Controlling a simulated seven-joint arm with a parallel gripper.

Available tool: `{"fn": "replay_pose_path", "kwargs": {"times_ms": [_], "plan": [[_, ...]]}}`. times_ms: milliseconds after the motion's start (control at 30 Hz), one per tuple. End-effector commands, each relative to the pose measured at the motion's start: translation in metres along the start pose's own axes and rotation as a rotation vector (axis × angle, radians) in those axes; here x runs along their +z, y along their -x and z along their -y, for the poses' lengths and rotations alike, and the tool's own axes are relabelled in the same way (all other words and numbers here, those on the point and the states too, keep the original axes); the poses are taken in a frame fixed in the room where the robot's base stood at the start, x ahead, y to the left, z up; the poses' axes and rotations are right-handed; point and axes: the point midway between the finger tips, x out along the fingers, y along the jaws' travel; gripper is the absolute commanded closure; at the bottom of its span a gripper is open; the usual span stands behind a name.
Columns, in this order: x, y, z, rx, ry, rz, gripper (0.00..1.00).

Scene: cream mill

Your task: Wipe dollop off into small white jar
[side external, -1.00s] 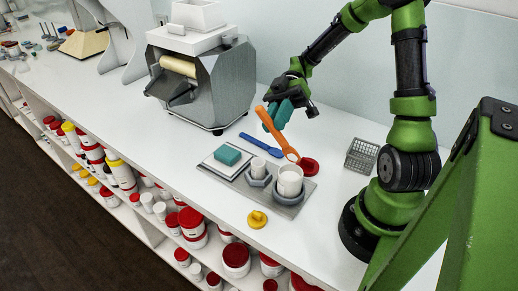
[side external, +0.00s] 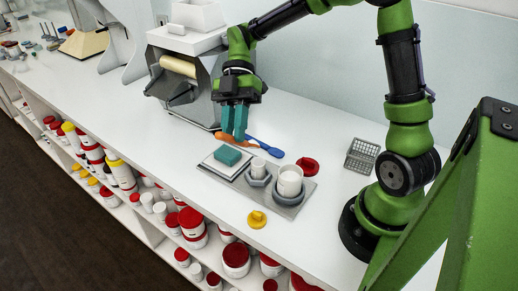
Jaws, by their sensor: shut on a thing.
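The small white jar (side external: 258,169) stands upright in a grey holder on a grey tray (side external: 288,209). A larger white jar (side external: 290,182) stands open beside it. My gripper (side external: 235,135), with teal fingers, points down behind the teal sponge. It is shut on an orange spatula (side external: 248,143), which lies roughly level, low over or on the counter. I cannot tell whether it touches the counter. A blue spatula (side external: 265,146) lies just right of it. I cannot make out a dollop.
A red lid (side external: 308,166), a yellow lid (side external: 257,218) and a wire basket (side external: 362,154) are nearby. The metal mill (side external: 216,82) stands close behind my gripper.

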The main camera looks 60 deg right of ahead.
Motion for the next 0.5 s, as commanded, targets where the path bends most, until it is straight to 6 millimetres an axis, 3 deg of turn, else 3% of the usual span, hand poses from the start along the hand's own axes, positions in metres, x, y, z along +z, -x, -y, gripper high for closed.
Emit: {"fn": "replay_pose_path", "kwargs": {"times_ms": [500], "plan": [[0.027, -0.026, -0.01, -0.002, -0.001, -0.004, 1.0]]}}
